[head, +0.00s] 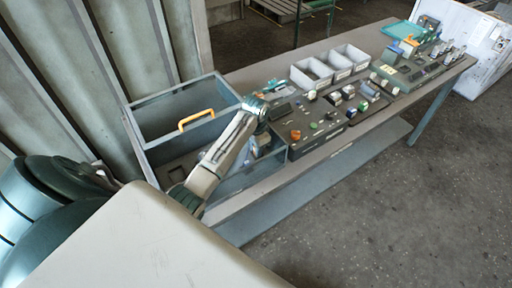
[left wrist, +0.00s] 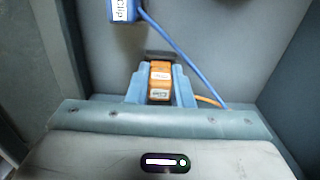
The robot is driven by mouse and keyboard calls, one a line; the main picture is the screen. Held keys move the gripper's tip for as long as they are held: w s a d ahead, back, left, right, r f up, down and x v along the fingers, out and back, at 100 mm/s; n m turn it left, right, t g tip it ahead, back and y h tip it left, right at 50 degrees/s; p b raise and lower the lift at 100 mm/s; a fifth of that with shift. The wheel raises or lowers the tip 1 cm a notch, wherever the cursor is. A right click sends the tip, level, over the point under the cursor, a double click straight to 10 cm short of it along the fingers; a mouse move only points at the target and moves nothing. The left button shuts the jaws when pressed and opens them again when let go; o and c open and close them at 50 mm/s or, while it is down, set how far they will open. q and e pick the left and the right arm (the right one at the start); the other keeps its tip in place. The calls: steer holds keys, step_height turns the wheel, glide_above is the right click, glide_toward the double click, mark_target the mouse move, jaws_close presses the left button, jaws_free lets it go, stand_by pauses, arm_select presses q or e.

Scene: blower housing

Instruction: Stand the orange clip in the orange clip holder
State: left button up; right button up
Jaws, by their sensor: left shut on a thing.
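My left gripper (left wrist: 160,88) has blue fingers and is shut on the orange clip (left wrist: 159,78), which sits upright between the fingertips in the left wrist view. A thin orange cord (left wrist: 208,101) shows to the right of the fingers. In the head view my left arm reaches over the grey open bin, and the left gripper (head: 262,143) is small and partly hidden there. The clip cannot be made out clearly in the head view. I cannot pick out the orange clip holder for certain in either view. My right gripper is not in view.
The grey bin (head: 164,92) has a yellow handle (head: 197,118). A dark panel (head: 330,128) with knobs and small parts lies right of it on the bench. White trays (head: 312,74) stand behind. A blue "Clip" tag (left wrist: 122,9) with a blue cord hangs near grey walls.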

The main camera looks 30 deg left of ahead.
arm_select(q)
steer(key=shift+f, duration=0.2)
steer(key=o, duration=0.8)
steer(key=shift+o, duration=0.2)
step_height(320, 180, up, 8)
steer(key=b, duration=0.3)
steer(key=shift+r, duration=0.2)
steer(key=shift+r+p, duration=0.75)
steer(key=shift+p, duration=0.2)
steer(key=shift+r+p, duration=0.5)
steer(key=shift+r, duration=0.05)
steer(key=shift+f, duration=0.1)
